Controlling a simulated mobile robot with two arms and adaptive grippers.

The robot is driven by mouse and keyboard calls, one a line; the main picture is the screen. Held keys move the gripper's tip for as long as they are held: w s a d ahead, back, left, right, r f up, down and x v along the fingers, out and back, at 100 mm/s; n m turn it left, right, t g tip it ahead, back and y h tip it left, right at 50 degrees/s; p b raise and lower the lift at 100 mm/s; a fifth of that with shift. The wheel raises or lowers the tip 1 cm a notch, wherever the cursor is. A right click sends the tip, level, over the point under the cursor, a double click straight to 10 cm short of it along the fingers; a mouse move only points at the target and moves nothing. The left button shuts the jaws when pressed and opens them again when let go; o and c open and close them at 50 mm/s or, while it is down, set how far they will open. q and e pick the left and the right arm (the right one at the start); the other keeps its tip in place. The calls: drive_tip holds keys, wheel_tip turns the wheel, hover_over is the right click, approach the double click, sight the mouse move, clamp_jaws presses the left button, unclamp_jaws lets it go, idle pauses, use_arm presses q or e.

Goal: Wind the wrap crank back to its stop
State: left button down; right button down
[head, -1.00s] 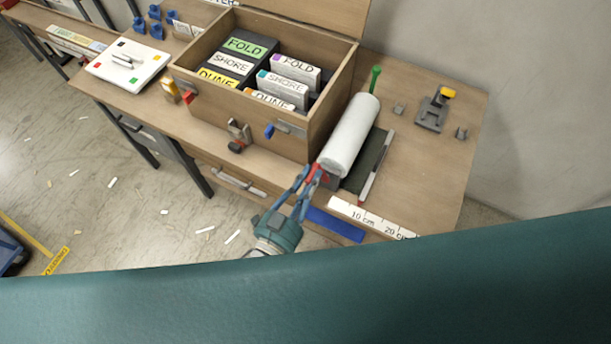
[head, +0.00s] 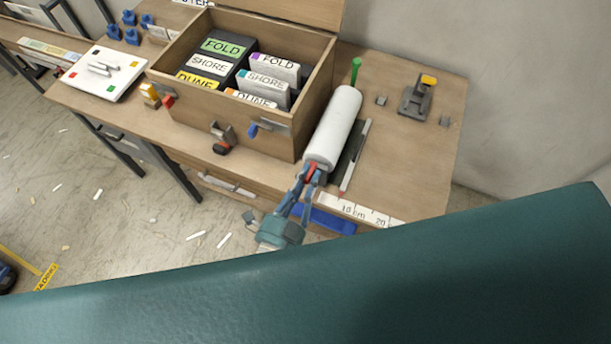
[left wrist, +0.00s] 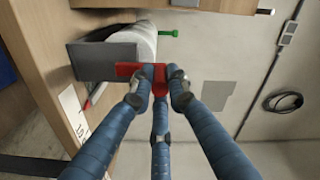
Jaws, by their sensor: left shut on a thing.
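The wrap crank is a red arm (left wrist: 130,70) at the near end of the white wrap roll (head: 334,125). It also shows as a small red piece in the head view (head: 312,169). The roll lies on the wooden bench with a grey end block (left wrist: 103,58) at its near end. A green piece (head: 356,70) sticks up at its far end. My left gripper (left wrist: 160,76) is shut on the crank's red handle at the bench's front edge, its fingers covering part of it. It also shows in the head view (head: 307,177). My right gripper is not in view.
An open wooden box (head: 298,142) with labelled packs stands left of the roll. A ruler strip (head: 362,211) and a blue bar (head: 322,218) are at the front edge. A grey device (head: 416,99) stands farther right.

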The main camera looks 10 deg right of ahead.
use_arm(q)
drive_tip(key=shift+d+r, duration=0.15)
drive_tip(key=shift+r, duration=0.05)
drive_tip(key=c, duration=1.7)
unclamp_jaws()
drive_tip(key=shift+s, duration=0.1)
drive_tip(key=shift+f, duration=0.1)
drive_tip(key=shift+s+a+f, duration=0.1)
drive_tip(key=shift+s+a, duration=0.15)
drive_tip(key=shift+s, duration=0.05)
drive_tip(key=v, duration=1.1)
